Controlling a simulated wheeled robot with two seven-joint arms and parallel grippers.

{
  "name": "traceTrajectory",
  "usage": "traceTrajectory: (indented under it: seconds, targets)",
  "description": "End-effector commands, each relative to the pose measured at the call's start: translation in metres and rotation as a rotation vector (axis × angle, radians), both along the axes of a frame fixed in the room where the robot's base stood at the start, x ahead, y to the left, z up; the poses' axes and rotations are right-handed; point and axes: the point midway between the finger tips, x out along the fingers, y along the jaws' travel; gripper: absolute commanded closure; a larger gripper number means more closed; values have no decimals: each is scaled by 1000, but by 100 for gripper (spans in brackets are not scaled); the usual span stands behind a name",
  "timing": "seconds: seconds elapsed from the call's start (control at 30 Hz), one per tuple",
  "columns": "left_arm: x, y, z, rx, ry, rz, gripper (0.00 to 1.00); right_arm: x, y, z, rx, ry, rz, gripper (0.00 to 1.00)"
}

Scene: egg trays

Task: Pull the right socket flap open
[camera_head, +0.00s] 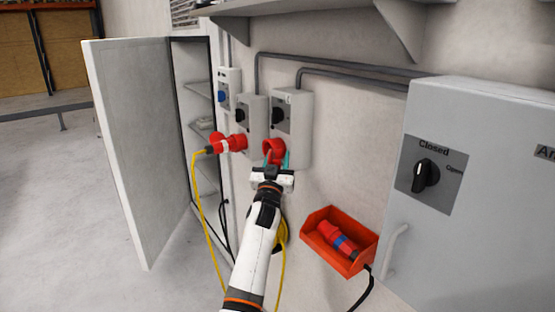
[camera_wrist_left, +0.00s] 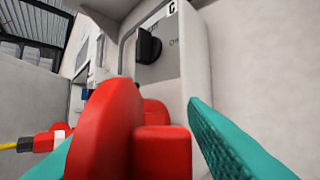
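The right socket box (camera_head: 292,120) is a grey wall unit with a black rotary switch. Its red socket and round flap (camera_head: 273,149) are at its lower front. My left gripper (camera_head: 277,160) is at the red socket, with its teal fingertips on either side of the red part. In the left wrist view the round red flap (camera_wrist_left: 104,130) fills the middle, beside a red block (camera_wrist_left: 162,152). The right teal finger (camera_wrist_left: 225,142) stands apart from the red parts; the left finger is partly hidden behind the flap. How far the flap stands open is unclear. My right gripper is out of view.
The left socket box (camera_head: 250,112) has a red plug (camera_head: 230,143) with a yellow cable. An open cabinet door (camera_head: 135,140) stands at left. A red bin (camera_head: 350,262) holds a red and blue plug. A large grey switch cabinet (camera_head: 475,220) is at right.

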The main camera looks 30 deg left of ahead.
Motion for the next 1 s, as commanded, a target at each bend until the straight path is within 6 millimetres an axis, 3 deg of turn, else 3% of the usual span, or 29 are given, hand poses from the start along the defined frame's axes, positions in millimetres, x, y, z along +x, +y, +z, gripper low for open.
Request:
traceTrajectory:
  seconds: [0.03, 0.23, 0.37, 0.7, 1.0]
  targets:
    - [0, 0, 0, 0, 0, 0, 70, 0, 1, 0, 1, 0, 0, 64]
    - [0, -1, 0, 0, 0, -2, 100, 0, 0, 0, 0, 0, 0, 64]
    - [0, -1, 0, 1, 0, -5, 100, 0, 0, 2, 0, 0, 0, 64]
    - [-5, 4, 3, 10, 6, -181, 100, 0, -5, 38, -6, 0, 2, 64]
    - [-7, 6, -1, -1, 2, -288, 100, 0, -5, 43, -6, 0, 2, 64]
